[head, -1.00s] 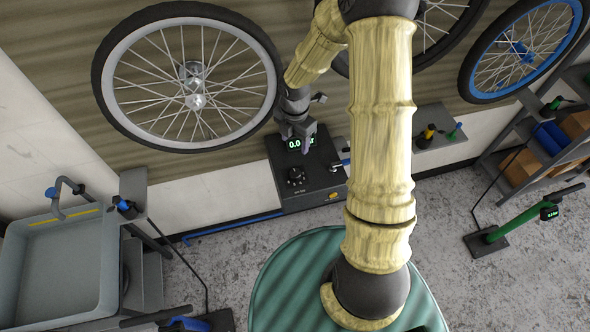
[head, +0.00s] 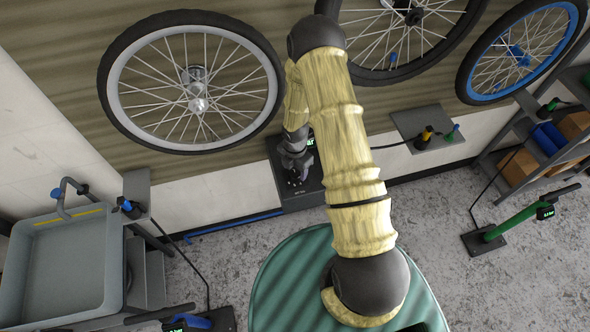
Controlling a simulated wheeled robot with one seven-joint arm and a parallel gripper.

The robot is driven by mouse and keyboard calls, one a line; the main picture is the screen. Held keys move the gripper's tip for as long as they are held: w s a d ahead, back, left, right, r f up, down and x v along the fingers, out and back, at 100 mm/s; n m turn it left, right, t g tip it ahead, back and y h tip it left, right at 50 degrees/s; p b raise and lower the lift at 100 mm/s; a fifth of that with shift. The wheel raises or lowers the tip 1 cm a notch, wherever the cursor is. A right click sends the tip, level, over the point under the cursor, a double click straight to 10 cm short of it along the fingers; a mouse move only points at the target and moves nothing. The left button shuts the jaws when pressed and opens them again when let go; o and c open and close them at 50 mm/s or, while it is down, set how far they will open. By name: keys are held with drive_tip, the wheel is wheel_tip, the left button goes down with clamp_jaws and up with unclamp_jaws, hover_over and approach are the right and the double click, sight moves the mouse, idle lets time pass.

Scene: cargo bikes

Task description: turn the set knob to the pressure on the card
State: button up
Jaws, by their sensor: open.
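The black compressor box (head: 306,200) sits against the wall below the wheels in the head view. Its lit display (head: 311,142) is mostly hidden behind my arm; only a green edge of the reading shows. My gripper (head: 295,172) is open and points down over the front of the box, right at the set knob. The knob is largely covered by the gripper, and I cannot tell whether the fingers touch it or stand just above it. I cannot make out a pressure card.
A grey-rimmed wheel (head: 112,95) hangs left, with a blue-rimmed wheel (head: 470,85) at right. A small shelf (head: 410,120) holds yellow and green nozzles. A grey sink (head: 65,275) stands at left, a green pump (head: 510,222) at right. A dark hose runs right from behind my arm.

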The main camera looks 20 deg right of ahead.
sight(295, 175)
drive_tip(key=shift+f, duration=1.15)
drive_tip(key=c, duration=1)
